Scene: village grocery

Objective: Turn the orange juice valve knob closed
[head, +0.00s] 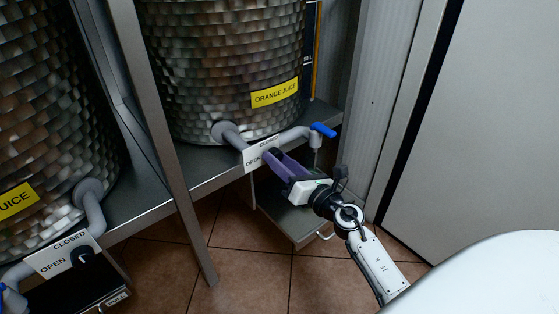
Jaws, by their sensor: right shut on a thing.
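The orange juice tank (225,60) is a woven-metal drum with a yellow "ORANGE JUICE" label (275,93), standing on a metal shelf. A grey pipe (232,134) leaves its base and passes a white plate (254,159) marked "OPEN" and "CLOSED". My right gripper (272,157) reaches in from the lower right with its purple fingers at the plate, shut on the dark valve knob (274,153). The fingers hide most of the knob, so I cannot tell its setting. My left gripper is not in view.
A blue-handled tap (323,130) sits at the pipe's right end, close to my gripper. A second tank (45,110) with its own valve plate (62,256) stands at left. A metal post (165,140) rises between them. A white panel (480,130) stands at right.

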